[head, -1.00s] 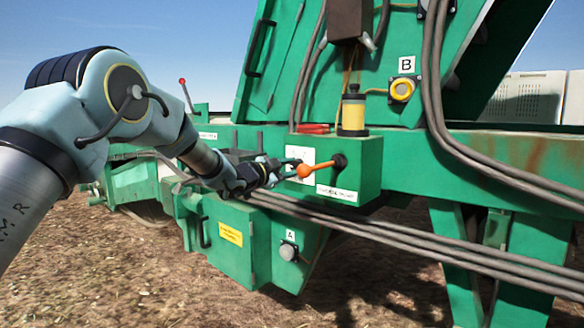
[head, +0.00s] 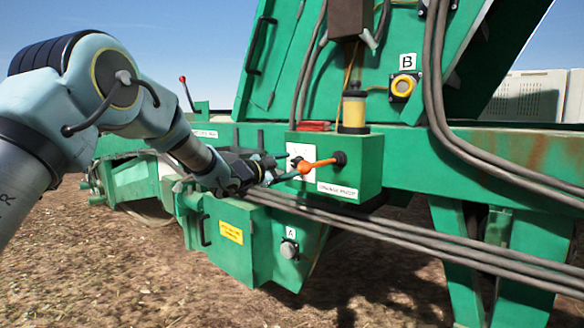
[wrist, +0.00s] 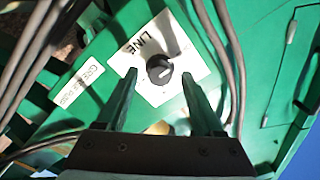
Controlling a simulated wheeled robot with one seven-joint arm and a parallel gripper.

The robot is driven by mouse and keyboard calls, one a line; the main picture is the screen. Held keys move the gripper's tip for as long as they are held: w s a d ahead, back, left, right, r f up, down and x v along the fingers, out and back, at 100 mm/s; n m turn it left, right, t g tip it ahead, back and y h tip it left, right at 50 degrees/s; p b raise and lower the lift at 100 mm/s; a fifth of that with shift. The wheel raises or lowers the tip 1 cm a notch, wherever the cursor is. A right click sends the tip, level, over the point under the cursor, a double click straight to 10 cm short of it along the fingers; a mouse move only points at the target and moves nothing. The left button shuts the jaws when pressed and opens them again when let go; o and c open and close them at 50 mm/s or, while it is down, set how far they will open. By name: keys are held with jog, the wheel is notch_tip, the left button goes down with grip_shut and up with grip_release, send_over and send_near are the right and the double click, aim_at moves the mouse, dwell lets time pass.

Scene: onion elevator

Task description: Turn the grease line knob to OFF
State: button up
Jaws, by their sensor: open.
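The grease line knob (wrist: 159,70) is round and black with a pale pointer mark. It sits on a white plate (wrist: 150,96) on the green machine; the word LINE is readable, the rest is hidden or too small. In the wrist view my gripper (wrist: 159,77) is open, with one finger on each side of the knob's lower edge and a gap on both sides. In the head view my gripper (head: 286,168) is at the left face of the green box, by the white plate (head: 302,153). I cannot make out the knob clearly there, nor whether a finger touches the plate.
A GREASE PUMP label (wrist: 92,85) is beside the plate. Thick hoses (head: 390,235) run below the box.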

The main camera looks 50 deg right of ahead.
jog(key=a+b, duration=0.2)
jog(key=a, duration=0.7)
jog(key=shift+w, duration=0.25)
jog(key=w+a+f+n+t+y+p, duration=0.3)
jog(key=w+a+n+t, duration=0.4)
jog(key=w+a, duration=0.65)
jog(key=w+a+f+n+t+y, duration=0.1)
jog(key=w+a+f+n+y, duration=0.15)
jog(key=a, duration=0.45)
jog(key=w+a+f+n+y, duration=0.1)
jog(key=w+a+n+y, duration=0.15)
jog(key=a, duration=0.55)
jog(key=w+a+f+n+t+y, duration=0.1)
jog(key=a+f+n+y, duration=0.2)
jog(key=a, duration=0.4)
jog(key=s+a+f+n+g+y+p, duration=0.1)
jog(key=s+a+f+n+y, duration=0.15)
jog(key=a, duration=0.55)
jog(key=s+a+f+n+g+y+p, duration=0.1)
jog(key=s+a+n+y, duration=0.15)
jog(key=a, duration=0.65)
jog(key=s+a+f+n+g+y+p, duration=0.1)
jog(key=s+a+n+g, duration=0.3)
jog(key=s+a, duration=0.7)
jog(key=s+f+n, duration=0.1)
jog(key=s+n, duration=0.1)
jog(key=shift+s+y, duration=0.35)
jog(key=shift+y, duration=0.05)
